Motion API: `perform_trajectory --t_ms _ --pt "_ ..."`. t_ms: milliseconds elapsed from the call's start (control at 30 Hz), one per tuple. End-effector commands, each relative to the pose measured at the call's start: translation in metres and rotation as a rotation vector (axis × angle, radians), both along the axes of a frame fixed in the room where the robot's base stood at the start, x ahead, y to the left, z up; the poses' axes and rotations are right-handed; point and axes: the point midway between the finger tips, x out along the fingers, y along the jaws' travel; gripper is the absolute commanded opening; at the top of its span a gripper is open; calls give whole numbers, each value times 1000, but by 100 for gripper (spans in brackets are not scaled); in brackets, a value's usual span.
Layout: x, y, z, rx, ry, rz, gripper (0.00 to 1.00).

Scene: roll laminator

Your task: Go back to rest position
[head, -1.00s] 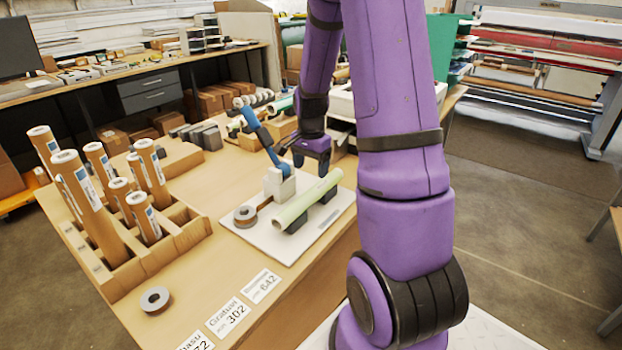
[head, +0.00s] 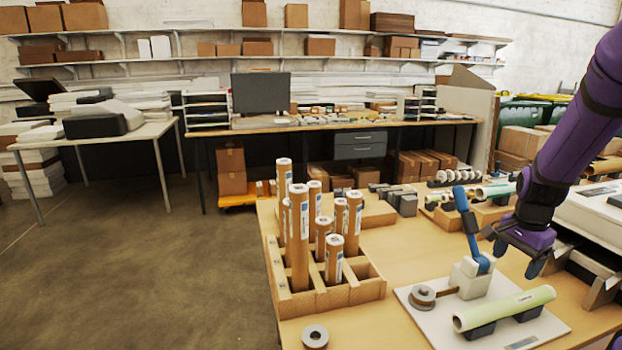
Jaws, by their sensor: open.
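My gripper (head: 519,262) hangs from my purple arm at the right of the head view, fingers pointing down. It is open, and I see nothing between its fingers. It is above and behind a pale green roll (head: 505,307) that lies on dark supports on a white board (head: 418,308). A white block with a blue lever arm (head: 467,226) stands on the same board, to the left of my gripper. A grey ring-shaped piece (head: 423,297) lies at the board's left.
More rolls (head: 496,190) rest at the table's back right. A desk with a monitor (head: 261,93) stands behind. Open floor lies left.

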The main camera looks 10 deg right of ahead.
Motion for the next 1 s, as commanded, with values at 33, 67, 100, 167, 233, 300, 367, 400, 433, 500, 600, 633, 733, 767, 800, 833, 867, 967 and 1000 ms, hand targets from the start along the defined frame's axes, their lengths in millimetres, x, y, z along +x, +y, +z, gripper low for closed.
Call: perform_trajectory --t_ms 33,67,100,167,233,300,367,400,433,500,600,633,733,767,800,833,867,967,1000 --pt "-1 12 17 -9 -22 52 73" --pt "-2 19 26 -15 -33 85 73" --pt "-5 28 38 -21 -47 132 73" --pt "-9 43 55 -31 -68 203 73" --pt "-16 59 74 -44 -91 283 73" --pt "-24 74 92 -59 -115 363 73" --pt "-32 88 106 -71 -134 432 73" --pt "-38 97 115 -81 -147 479 73" --pt "-43 103 121 -87 -156 513 73" --pt "-54 118 135 -105 -179 594 73" --pt "-73 137 154 -131 -210 707 73" --pt "-79 142 159 -140 -219 741 73" --pt "-99 159 173 -170 -250 852 73" --pt "-106 164 177 -180 -260 887 73" --pt "-115 170 182 -193 -271 931 73" --pt "-121 175 185 -203 -280 964 73" --pt "-128 179 188 -213 -289 997 73" --pt "-150 191 197 -247 -315 1102 73" --pt "-157 195 199 -260 -325 1139 73"
